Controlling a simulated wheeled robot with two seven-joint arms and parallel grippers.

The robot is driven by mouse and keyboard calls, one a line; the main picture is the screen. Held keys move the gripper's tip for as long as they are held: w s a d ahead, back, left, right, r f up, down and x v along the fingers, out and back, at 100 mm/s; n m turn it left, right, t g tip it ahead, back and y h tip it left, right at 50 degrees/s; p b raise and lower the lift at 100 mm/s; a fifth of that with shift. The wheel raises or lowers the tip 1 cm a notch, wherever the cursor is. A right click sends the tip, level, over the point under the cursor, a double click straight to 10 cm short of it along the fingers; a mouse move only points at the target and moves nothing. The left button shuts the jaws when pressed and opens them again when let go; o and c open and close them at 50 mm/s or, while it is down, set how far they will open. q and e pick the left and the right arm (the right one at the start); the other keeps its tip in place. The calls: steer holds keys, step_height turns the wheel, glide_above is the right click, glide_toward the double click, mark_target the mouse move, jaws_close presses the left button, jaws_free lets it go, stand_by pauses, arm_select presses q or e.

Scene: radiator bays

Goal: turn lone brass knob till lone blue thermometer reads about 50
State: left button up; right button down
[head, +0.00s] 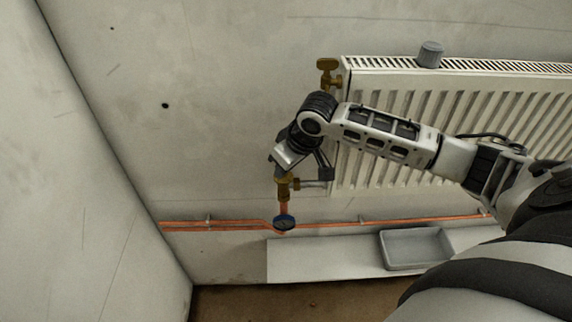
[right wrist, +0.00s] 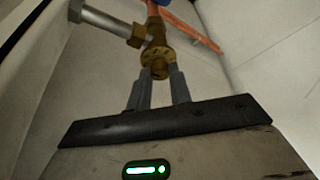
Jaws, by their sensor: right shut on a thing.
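The brass knob (head: 283,182) sits on a brass valve at the lower left corner of the radiator, above a copper pipe. My right gripper (right wrist: 158,80) is shut on the brass knob (right wrist: 156,60), which shows between its fingertips in the right wrist view. In the head view my right gripper (head: 284,172) reaches down onto the knob from above. The blue thermometer (head: 285,222) is a small round dial on the pipe just below the valve; its reading is too small to tell. Only its blue edge (right wrist: 158,2) shows at the top of the right wrist view. My left gripper is out of view.
A white ribbed radiator (head: 450,130) hangs on the wall, with another brass valve (head: 327,72) at its upper left and a grey cap (head: 430,54) on top. Copper pipes (head: 350,222) run along the wall. A grey tray (head: 415,249) lies on the white ledge (head: 320,262) below.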

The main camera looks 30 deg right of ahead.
steer(key=c, duration=1.3)
jaws_free()
steer(key=v, duration=0.7)
steer(key=shift+s+r, duration=0.15)
steer(key=shift+r, duration=0.1)
